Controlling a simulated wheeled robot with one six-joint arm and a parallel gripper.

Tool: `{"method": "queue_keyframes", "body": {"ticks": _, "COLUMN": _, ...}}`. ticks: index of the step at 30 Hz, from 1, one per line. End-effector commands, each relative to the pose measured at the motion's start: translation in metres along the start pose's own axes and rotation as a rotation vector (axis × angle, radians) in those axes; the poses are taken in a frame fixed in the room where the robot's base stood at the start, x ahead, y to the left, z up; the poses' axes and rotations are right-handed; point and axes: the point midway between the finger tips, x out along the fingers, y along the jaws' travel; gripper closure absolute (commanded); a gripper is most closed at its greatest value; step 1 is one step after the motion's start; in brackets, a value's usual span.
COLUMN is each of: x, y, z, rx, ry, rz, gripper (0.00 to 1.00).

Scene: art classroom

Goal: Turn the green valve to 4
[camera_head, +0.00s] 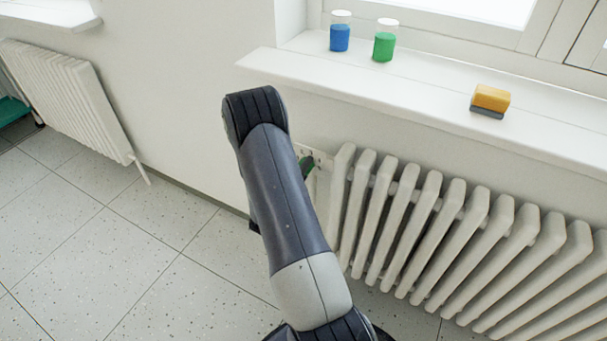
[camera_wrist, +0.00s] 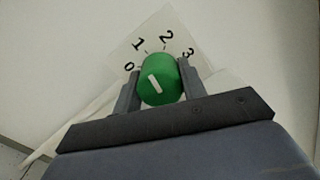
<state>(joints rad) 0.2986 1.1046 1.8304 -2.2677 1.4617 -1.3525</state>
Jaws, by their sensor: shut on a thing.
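The green valve (camera_wrist: 160,80) is a round knob with a short white mark on its face, in the middle of the wrist view. A pale dial plate (camera_wrist: 152,42) behind it shows the numbers 0, 1, 2 and 3. No 4 is visible. My gripper (camera_wrist: 159,74) is shut on the valve, one finger on each side. In the head view only a small part of the valve (camera_head: 307,164) shows beside my arm, which hides my gripper.
A white radiator (camera_head: 450,235) stands right of the valve under the windowsill (camera_head: 430,98). On the sill are a blue-filled glass (camera_head: 340,37), a green-filled glass (camera_head: 384,46) and a yellow sponge (camera_head: 491,98). Another radiator (camera_head: 70,95) is at the left. The tiled floor (camera_head: 130,250) is clear.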

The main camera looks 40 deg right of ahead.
Motion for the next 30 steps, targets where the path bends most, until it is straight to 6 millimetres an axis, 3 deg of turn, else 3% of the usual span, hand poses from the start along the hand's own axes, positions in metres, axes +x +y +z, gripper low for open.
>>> {"method": "queue_keyframes", "body": {"ticks": 30, "x": -0.0003, "y": 0.0057, "z": -0.0020, "rx": 0.968, "ry": 0.019, "rz": -0.020, "gripper": 0.83}}
